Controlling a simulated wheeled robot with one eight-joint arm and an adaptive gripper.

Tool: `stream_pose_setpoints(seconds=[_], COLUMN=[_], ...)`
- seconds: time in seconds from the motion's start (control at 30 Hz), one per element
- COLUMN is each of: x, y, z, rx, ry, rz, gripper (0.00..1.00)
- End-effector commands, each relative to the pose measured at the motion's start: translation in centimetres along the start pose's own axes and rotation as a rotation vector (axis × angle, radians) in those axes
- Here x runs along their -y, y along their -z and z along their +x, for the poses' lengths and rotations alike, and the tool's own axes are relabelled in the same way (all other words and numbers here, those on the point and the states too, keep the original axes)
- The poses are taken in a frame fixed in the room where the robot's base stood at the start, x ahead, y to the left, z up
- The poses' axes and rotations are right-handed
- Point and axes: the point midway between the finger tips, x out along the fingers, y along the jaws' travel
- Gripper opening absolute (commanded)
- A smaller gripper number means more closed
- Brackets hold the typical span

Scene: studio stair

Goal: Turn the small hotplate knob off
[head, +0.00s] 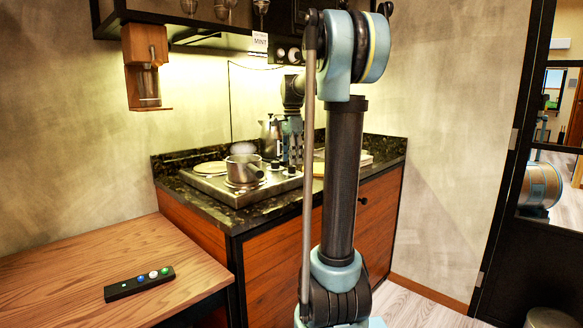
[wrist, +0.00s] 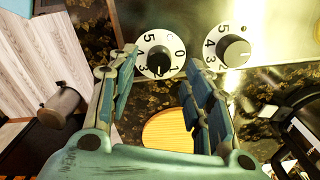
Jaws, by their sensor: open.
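The metal hotplate (head: 217,187) sits on the dark stone counter, with a steel pot on it and small knobs along its right side. In the wrist view a white numbered dial with a dark centre (wrist: 160,60) shows between and just beyond my fingertips. I cannot tell which dial serves the small plate. My gripper (wrist: 160,66) is open, its fingers on either side of the first dial with nothing between them. In the head view my gripper (head: 291,150) is small, above the knob side.
The steel pot (head: 244,170) stands close to the knobs. A round wooden board (wrist: 168,130) lies below the dials in the wrist view. A wooden table (head: 95,262) with a black remote (head: 139,283) is at front left. A wall-mounted wooden dispenser (head: 147,68) hangs upper left.

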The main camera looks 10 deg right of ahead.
Motion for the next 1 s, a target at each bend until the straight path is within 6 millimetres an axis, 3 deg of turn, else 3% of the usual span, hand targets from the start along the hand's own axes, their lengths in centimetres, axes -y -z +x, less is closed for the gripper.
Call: stream_pose_setpoints(seconds=[0.3,0.63,0.67,0.83,1.0], x=[0.0,0.0,0.0,0.0,0.0], y=[0.0,0.0,0.0,0.0,0.0], z=[3.2,3.5,3.5,3.5,3.5], rx=[0.000,0.000,0.000,0.000,0.000], ry=[0.000,0.000,0.000,0.000,0.001], rz=[0.000,0.000,0.000,0.000,-0.001], gripper=[0.46,0.46,0.44,0.05,0.02])
